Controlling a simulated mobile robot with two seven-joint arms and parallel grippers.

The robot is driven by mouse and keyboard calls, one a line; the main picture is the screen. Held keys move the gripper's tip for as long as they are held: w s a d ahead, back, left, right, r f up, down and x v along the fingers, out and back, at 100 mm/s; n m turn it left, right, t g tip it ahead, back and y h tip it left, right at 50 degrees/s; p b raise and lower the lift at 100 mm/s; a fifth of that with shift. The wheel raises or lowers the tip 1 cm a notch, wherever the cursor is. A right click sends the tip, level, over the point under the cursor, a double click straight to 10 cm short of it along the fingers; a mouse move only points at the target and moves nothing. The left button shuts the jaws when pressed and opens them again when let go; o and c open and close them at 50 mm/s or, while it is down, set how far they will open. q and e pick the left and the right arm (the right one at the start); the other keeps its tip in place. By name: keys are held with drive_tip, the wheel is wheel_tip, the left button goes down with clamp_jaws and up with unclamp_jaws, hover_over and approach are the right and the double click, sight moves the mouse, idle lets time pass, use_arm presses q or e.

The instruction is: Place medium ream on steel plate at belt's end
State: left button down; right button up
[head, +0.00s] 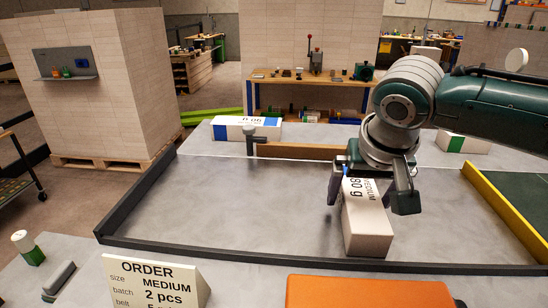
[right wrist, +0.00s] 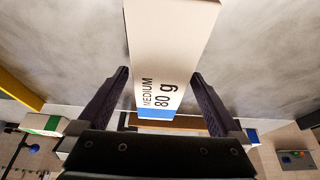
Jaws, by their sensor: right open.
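The medium ream (head: 367,232), a white pack with black "MEDIUM 80 g" print and a blue band, lies on the grey surface inside the low rails. It also shows in the right wrist view (right wrist: 170,50). My right gripper (head: 369,195) is open over its far end, one finger on each side. In the right wrist view gaps show between the ream and both fingers (right wrist: 160,75). The grey metal-looking plate (head: 230,210) has dark rails at left and front. A dark green belt-like surface (head: 530,195) lies at right. My left gripper is out of view.
A yellow rail (head: 500,213) borders the plate at right. A wooden bar (head: 300,151) and a grey post (head: 250,141) stand at the back. Behind are a blue-banded ream (head: 245,129) and a green-banded one (head: 462,143). An order card (head: 155,284) stands in front. The plate's left half is clear.

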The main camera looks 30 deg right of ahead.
drive_tip(key=v, duration=1.2)
drive_tip(key=shift+r+p, duration=0.2)
drive_tip(key=shift+p, duration=0.15)
drive_tip(key=shift+w, duration=0.1)
